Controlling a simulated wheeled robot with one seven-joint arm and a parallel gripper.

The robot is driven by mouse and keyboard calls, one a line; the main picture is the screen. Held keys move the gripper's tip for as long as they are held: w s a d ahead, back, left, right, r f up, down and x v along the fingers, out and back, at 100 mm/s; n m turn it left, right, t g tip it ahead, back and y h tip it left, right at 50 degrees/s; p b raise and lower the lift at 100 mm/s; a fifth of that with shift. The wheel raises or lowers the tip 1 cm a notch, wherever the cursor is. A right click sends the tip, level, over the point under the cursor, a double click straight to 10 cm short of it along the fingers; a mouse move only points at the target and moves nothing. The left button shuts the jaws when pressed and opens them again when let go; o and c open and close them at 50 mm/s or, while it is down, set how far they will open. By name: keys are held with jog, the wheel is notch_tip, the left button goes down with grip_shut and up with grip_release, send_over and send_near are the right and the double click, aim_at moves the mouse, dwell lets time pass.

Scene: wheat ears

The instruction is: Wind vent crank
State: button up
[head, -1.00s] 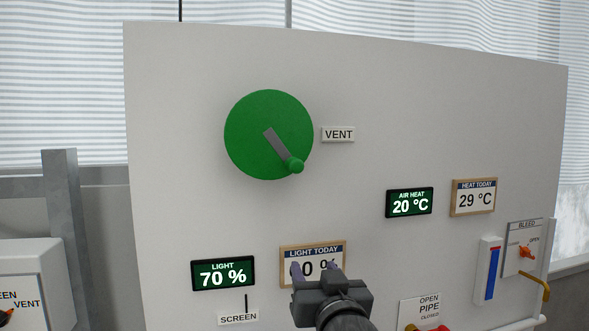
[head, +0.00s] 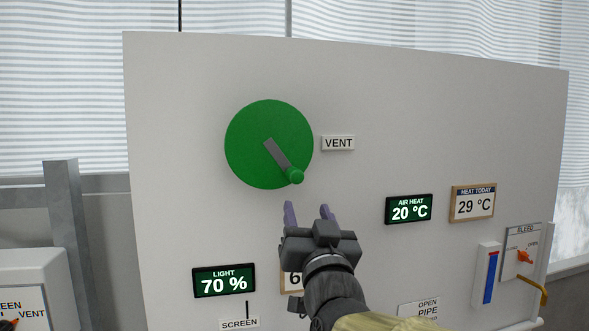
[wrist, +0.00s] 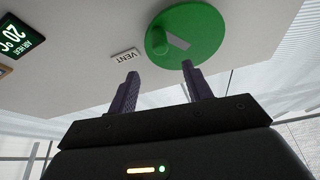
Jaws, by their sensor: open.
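The vent crank is a green disc (head: 250,135) on the white panel, with a grey arm (head: 278,153) and a green knob (head: 295,176) at the disc's lower right edge. The VENT label (head: 338,143) is right of it. My gripper (head: 308,212) is open and empty, a little below the knob in the head view, apart from it. In the wrist view the two fingers (wrist: 158,88) point toward the panel, with the knob (wrist: 158,42) beyond and between them and the disc (wrist: 200,32) behind it.
The white panel (head: 400,120) also carries a LIGHT display (head: 224,281), an AIR HEAT display (head: 408,209), a HEAT TODAY sign (head: 473,203) and a bleed valve (head: 524,257). My arm partly covers the LIGHT TODAY sign (head: 290,281). The panel around the disc is clear.

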aim_at(297, 180)
jog(key=p+x, duration=0.6)
jog(key=x, duration=0.6)
jog(key=shift+a+r, duration=0.1)
jog(key=shift+r, duration=0.05)
jog(key=shift+w, duration=0.55)
grip_shut()
